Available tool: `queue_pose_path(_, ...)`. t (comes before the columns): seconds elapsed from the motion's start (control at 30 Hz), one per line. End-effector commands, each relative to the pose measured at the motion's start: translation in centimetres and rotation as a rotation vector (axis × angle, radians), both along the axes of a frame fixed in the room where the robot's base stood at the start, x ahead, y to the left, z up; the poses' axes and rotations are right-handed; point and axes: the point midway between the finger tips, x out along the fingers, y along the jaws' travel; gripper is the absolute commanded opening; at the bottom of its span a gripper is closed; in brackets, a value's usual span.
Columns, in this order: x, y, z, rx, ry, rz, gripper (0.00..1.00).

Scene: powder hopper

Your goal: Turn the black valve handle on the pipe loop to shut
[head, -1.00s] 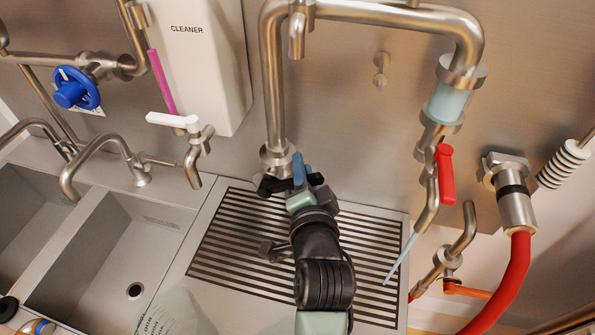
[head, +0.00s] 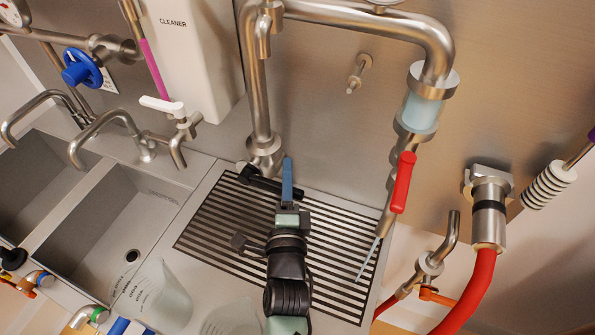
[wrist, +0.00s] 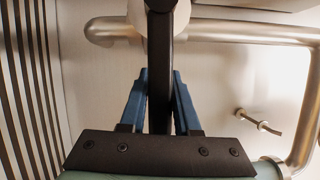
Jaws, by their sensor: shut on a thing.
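The black valve handle (head: 262,182) is at the foot of the steel pipe loop (head: 256,90), above the drain grate. It runs from the pipe base toward the right and front. My gripper (head: 287,182) has its blue fingers shut on the handle's outer part. In the wrist view the black handle (wrist: 160,75) runs down from the pipe and lies between the two blue fingers (wrist: 160,100).
A red lever (head: 403,182) hangs under the sight glass (head: 418,112) on the loop's right leg. A blue handwheel (head: 82,68) and white lever (head: 160,105) are at left. Clear beakers (head: 165,295) stand in front. The slotted grate (head: 215,215) lies below my arm.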

Motion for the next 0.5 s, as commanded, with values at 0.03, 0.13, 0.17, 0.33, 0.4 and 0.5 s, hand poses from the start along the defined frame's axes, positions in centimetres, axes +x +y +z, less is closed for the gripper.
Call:
queue_pose_path(0.03,-0.19,-0.1,-1.13,0.016,0.021,-0.004,0.0)
queue_pose_path(0.13,-0.23,0.19,-1.38,0.03,0.02,-0.003,0.0)
queue_pose_path(0.17,-0.25,0.31,-1.43,0.033,0.019,-0.002,0.0)
queue_pose_path(0.33,-0.3,0.51,-1.72,0.044,0.02,-0.002,0.0)
queue_pose_path(0.4,-0.3,0.54,-1.77,0.046,0.021,-0.001,0.0)
queue_pose_path(0.5,-0.3,0.55,-1.81,0.047,0.021,-0.001,0.0)
